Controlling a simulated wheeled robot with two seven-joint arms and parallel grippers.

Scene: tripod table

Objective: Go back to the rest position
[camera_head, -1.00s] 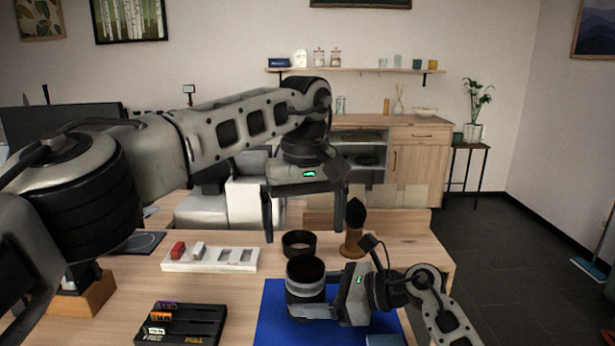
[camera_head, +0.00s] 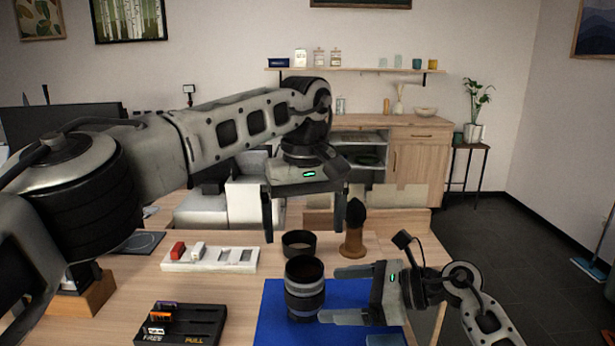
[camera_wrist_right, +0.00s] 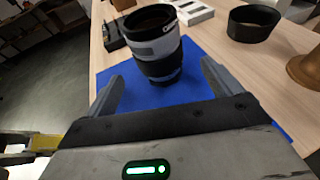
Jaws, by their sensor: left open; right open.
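My left gripper (camera_head: 307,215) is open and empty, held above the table with its fingers pointing down, behind the lens in the picture. My right gripper (camera_head: 345,294) is open, low over the blue mat (camera_head: 274,326), with its fingers pointing left. A grey and black camera lens (camera_head: 304,288) stands upright on the mat, just left of the right fingertips. In the right wrist view the lens (camera_wrist_right: 155,48) stands beyond the open fingers (camera_wrist_right: 160,85), apart from the palm.
A black ring-like hood (camera_head: 299,244) and a wooden-handled brush (camera_head: 353,232) stand behind the lens. A white tray (camera_head: 210,267) holds small red and white blocks. A black tray (camera_head: 190,328) lies at the front left. The wooden table (camera_head: 250,292) has free room between them.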

